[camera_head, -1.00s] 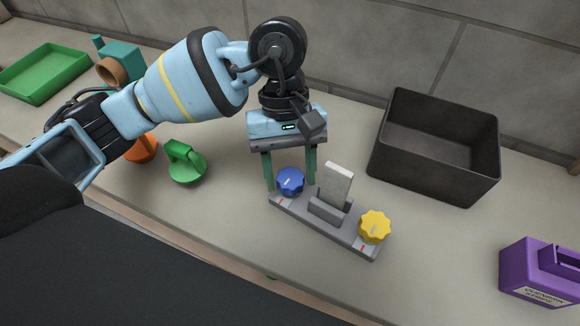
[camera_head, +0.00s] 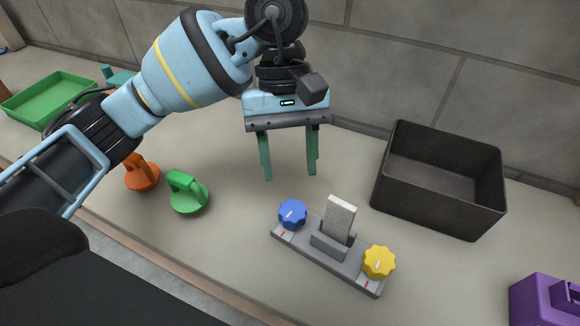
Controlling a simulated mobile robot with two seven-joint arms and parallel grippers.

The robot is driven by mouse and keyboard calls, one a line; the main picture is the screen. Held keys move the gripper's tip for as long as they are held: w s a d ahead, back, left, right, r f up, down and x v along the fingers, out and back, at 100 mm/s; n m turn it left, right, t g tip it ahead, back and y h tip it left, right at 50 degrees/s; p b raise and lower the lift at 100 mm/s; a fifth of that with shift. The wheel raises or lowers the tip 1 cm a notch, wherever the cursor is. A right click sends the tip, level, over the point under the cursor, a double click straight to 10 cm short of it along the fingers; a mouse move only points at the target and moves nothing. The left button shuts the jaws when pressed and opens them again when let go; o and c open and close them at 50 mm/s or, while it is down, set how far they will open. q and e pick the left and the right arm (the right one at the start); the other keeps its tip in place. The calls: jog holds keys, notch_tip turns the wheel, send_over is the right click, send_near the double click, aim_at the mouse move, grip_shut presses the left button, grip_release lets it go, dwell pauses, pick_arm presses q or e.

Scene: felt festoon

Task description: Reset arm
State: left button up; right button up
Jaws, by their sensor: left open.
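My left gripper (camera_head: 288,165) has its two green fingers spread apart, with nothing between them. It points down and hangs above and behind a grey panel (camera_head: 307,253), apart from it. The panel carries a blue knob (camera_head: 292,214) at its left end and a yellow knob (camera_head: 379,262) at its right end. A pale upright block (camera_head: 340,218) stands in a grey holder between the knobs. My right gripper is not in view.
A dark open bin (camera_head: 440,205) stands right of the gripper, near the wall. Green (camera_head: 188,194) and orange (camera_head: 141,174) handled objects sit to the left. A green tray (camera_head: 45,100) lies far left, and a purple box (camera_head: 540,303) is at lower right.

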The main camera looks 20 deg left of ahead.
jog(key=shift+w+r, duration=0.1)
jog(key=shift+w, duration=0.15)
